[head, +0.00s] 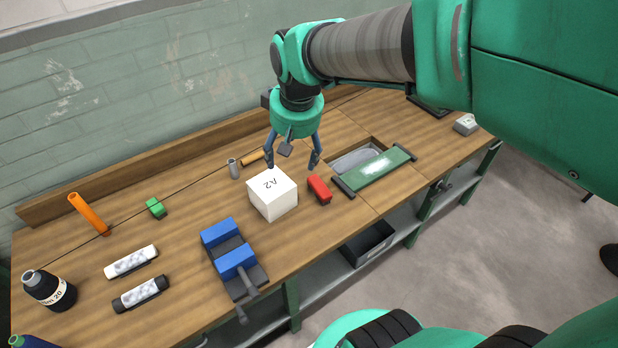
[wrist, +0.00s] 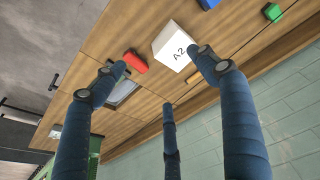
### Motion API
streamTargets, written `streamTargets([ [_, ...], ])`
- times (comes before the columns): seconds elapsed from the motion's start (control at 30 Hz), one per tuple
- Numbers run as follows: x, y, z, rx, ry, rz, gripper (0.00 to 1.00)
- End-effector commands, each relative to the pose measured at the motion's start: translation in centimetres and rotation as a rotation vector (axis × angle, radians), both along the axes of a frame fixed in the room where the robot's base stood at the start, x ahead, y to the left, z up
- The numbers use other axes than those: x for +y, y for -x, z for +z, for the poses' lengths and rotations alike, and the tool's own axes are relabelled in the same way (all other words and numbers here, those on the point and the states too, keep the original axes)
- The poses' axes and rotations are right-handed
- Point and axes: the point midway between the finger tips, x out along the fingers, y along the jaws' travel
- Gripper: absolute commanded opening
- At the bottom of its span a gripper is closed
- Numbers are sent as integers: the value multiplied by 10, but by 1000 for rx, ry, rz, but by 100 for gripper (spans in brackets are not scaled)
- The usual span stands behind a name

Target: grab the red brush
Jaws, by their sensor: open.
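The red brush (head: 319,190) is a small red block-like thing lying on the wooden workbench (head: 190,203), just right of a white box marked A2 (head: 272,195). In the wrist view the red brush (wrist: 136,61) shows near the tip of the left finger, with the white box (wrist: 172,45) to its right. My gripper (head: 292,162) has its fingers spread and nothing between them. In the head view it hangs above the bench, behind the white box and up-left of the brush, apart from the brush.
A green-topped tool (head: 375,171) lies right of the brush by a recessed tray. A wall (head: 120,100) runs behind.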

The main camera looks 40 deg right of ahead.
Motion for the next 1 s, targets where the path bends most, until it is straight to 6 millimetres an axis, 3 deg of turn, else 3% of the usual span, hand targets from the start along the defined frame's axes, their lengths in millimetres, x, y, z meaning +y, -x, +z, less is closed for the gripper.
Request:
streamTargets([
  [0.2, -44, -41, -39, 76, -6, -19, 73],
  [0.5, -108, -83, -109, 173, -27, -41, 73],
  [0.8, -163, -102, -180, 248, -54, -55, 73],
  [1.0, -178, -105, -201, 268, -62, -58, 73],
])
